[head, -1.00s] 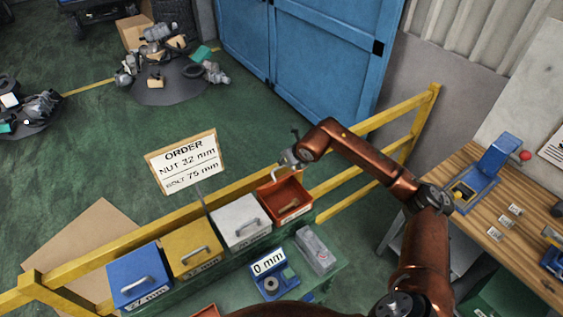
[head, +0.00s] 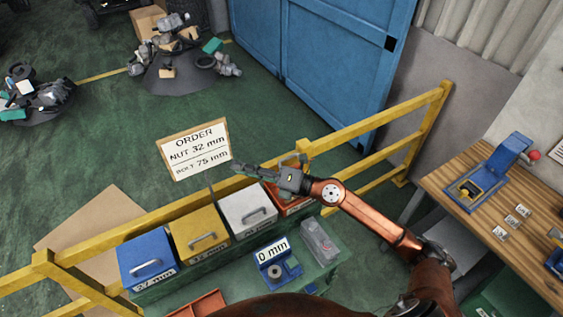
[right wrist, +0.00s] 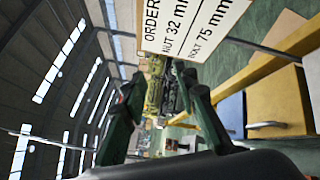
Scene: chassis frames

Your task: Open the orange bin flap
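The orange bin (head: 292,205) stands at the right end of a row of bins. My right gripper (head: 236,166) reaches in from the right above it, its fingers pointing left over the white bin. The gripper and wrist cover much of the orange bin's top, so its flap cannot be made out clearly now. In the right wrist view the two fingers (right wrist: 162,95) are apart with nothing between them. My left gripper is not in view.
The white (head: 246,213), yellow (head: 199,239) and blue (head: 146,262) bins line up to the left. An order sign (head: 195,152) stands behind them, close to the fingertips. A yellow railing (head: 370,126) runs behind. A wooden workbench (head: 480,225) is at right.

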